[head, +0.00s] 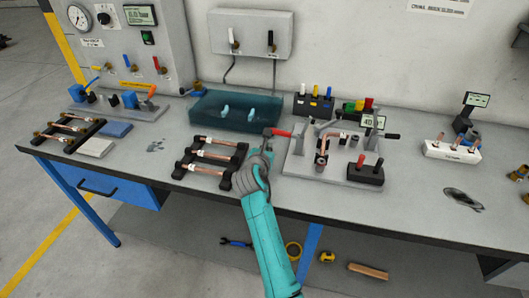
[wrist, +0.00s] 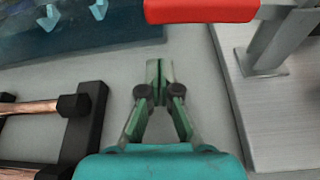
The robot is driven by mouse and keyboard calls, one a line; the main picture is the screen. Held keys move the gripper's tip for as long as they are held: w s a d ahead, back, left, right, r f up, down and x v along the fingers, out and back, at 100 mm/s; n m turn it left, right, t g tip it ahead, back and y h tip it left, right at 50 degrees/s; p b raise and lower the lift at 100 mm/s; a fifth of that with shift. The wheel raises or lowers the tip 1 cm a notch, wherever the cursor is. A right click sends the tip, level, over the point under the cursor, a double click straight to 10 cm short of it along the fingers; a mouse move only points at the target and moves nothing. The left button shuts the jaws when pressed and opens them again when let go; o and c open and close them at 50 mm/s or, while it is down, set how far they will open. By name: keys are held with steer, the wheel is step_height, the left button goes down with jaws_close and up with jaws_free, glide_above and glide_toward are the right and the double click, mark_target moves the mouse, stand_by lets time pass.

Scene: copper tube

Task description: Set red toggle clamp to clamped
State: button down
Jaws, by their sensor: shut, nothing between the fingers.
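The red toggle clamp handle (head: 281,133) sticks out to the left from the left edge of the grey fixture plate (head: 300,165). In the wrist view the red handle (wrist: 200,10) lies across the top edge, joined on its right to a grey metal bracket (wrist: 278,40). My gripper (wrist: 160,66) is shut and empty, with its green fingertips together just below the handle in that picture and a gap between. In the head view my gripper (head: 266,150) is near the handle, partly hidden by my own arm. The rest of the clamp is cut off in the wrist view.
A rack of copper tubes (head: 214,155) stands close on the left of my gripper. A translucent teal tray (head: 240,112) lies behind it. A narrow strip of bare bench separates rack and plate.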

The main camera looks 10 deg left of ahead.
steer(key=shift+s+d+r, duration=0.1)
steer(key=shift+d+r, duration=0.1)
steer(key=shift+r, duration=1.8)
steer(key=shift+d+r+m+y, duration=0.1)
steer(key=shift+r+m+y, duration=0.5)
steer(key=shift+r+m, duration=0.55)
steer(key=d+r+m+t+y, duration=0.2)
steer(key=d+r+m+y, duration=0.2)
steer(key=d+r+m, duration=0.3)
steer(key=shift+s+r+m+t, duration=0.15)
steer(key=shift+r+m+t, duration=0.2)
steer(key=shift+m, duration=1.1)
steer(key=shift+d, duration=0.1)
